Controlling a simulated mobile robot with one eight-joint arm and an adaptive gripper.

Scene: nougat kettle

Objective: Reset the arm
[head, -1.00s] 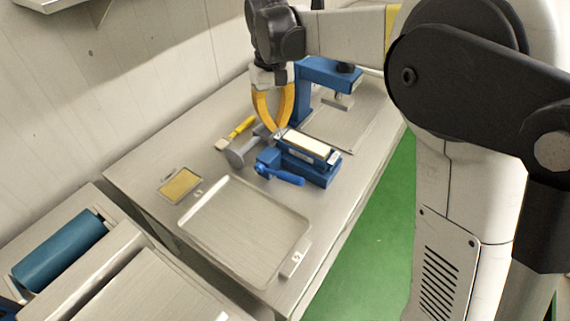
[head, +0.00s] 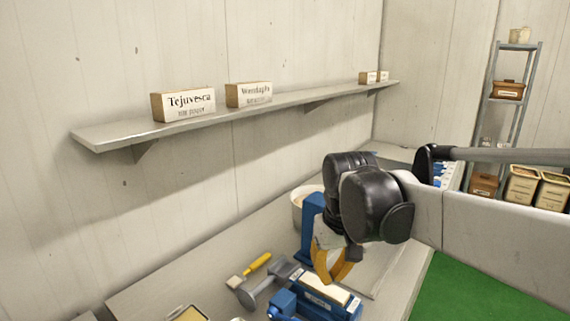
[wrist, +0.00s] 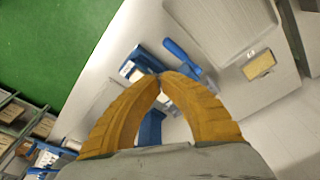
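My gripper (head: 329,281) has yellow-orange fingers and hangs above the table, near the blue press and the blue vice. In the wrist view its fingertips (wrist: 157,77) meet, with nothing seen between them. The blue vice (head: 318,299) with a pale bar on top sits below and in front of the gripper. In the wrist view, parts of the vice (wrist: 141,62) show just beyond the fingertips. The upright blue press (head: 309,221) stands behind the gripper and is partly hidden by it.
A yellow-handled brush (head: 257,264) and a grey tool (head: 262,286) lie left of the vice. A white tub (head: 300,208) stands behind the press. A wall shelf (head: 200,123) holds labelled boxes. Green floor (head: 480,285) is free at right. A metal tray (wrist: 225,25) lies near the vice.

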